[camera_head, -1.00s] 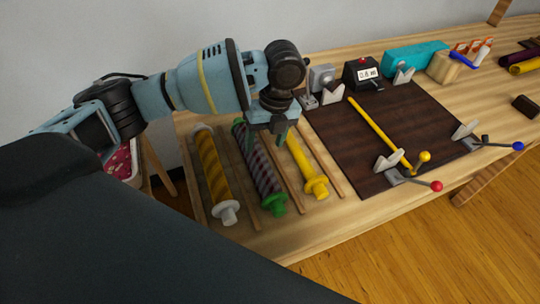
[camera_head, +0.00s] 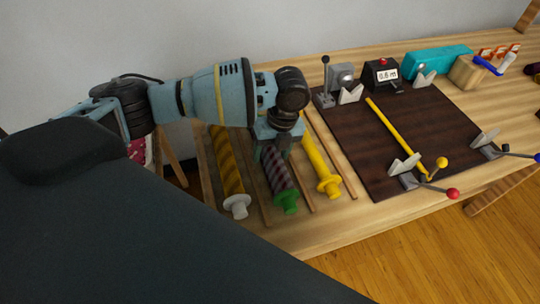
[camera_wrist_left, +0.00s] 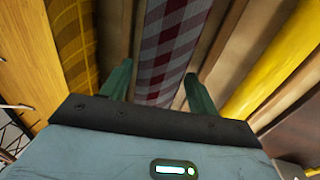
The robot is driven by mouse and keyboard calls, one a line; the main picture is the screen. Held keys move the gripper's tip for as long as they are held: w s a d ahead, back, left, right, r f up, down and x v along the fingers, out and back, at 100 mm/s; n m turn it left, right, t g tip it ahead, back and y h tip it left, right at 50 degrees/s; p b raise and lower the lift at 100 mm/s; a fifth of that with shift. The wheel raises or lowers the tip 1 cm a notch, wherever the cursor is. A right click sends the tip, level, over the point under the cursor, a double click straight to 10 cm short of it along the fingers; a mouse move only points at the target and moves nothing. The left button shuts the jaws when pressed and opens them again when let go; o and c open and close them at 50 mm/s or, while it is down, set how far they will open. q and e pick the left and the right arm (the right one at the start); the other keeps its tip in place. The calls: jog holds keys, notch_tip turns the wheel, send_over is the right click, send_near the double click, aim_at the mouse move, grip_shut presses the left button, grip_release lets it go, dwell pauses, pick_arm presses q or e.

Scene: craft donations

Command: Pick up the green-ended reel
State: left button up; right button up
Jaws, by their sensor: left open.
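The green-ended reel (camera_head: 280,178), wound with dark red and grey checked cloth, lies in a wooden slot on the table. It also shows in the left wrist view (camera_wrist_left: 167,42), running between the fingers. Its far end is hidden behind my arm in the head view. My left gripper (camera_wrist_left: 157,82) is open and empty, low over the reel, with one green finger on each side. Whether the fingers touch the cloth I cannot tell. My right gripper is not in view.
A white-ended reel with yellow cloth (camera_head: 230,168) lies to the left and a yellow reel (camera_head: 320,166) to the right, separated by thin wooden strips. A dark board (camera_head: 350,150) with a yellow rod (camera_head: 395,130) and clamps lies further right. Bare floor lies in front.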

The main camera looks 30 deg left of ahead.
aim_at(271, 151)
pick_arm(q)
jog(key=shift+s+f, duration=0.1)
jog(key=shift+f, duration=0.35)
jog(key=c, duration=0.9)
jog(key=shift+r, duration=0.15)
notch_tip(271, 151, up, 10)
jog(key=shift+f+p, duration=0.1)
jog(key=shift+p, duration=0.3)
